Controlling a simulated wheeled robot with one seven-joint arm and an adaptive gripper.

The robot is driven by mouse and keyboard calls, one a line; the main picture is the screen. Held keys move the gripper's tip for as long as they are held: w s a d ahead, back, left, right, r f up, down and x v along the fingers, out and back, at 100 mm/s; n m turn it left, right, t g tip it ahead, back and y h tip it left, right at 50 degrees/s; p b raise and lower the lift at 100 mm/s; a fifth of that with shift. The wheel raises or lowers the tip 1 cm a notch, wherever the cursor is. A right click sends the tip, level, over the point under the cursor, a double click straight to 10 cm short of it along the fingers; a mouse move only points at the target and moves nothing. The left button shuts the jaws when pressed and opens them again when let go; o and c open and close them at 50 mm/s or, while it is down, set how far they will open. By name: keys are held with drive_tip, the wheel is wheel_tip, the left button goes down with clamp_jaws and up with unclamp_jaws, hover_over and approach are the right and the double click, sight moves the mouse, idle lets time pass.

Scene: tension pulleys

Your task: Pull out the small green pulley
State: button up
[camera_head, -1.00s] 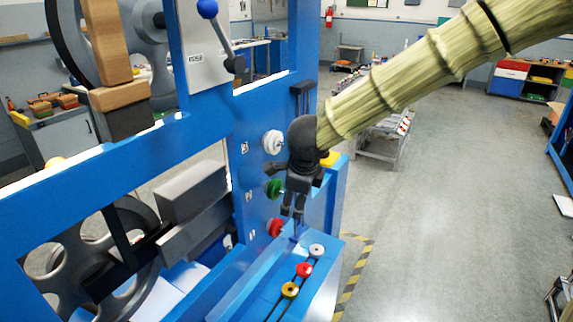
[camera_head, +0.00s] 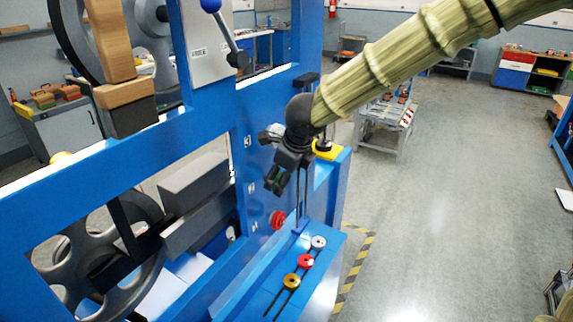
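The small green pulley (camera_head: 277,180) is on the blue frame's side, between a white pulley above and a red pulley (camera_head: 278,220) below. Only a sliver of green shows, because the gripper covers most of it. My black gripper (camera_head: 274,186) points down-left, with its fingertips at the green pulley. Green shows between the dark fingers. I cannot tell whether they are closed on it.
The white pulley (camera_head: 271,132) is partly hidden by my gripper. Small silver (camera_head: 318,242), red (camera_head: 305,261) and gold (camera_head: 291,281) pulleys lie on the blue ledge. A yellow-topped part (camera_head: 327,151) stands close right of the gripper. The floor at right is open.

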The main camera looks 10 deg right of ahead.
drive_tip(key=shift+x, duration=1.9)
drive_tip(key=c, duration=1.2)
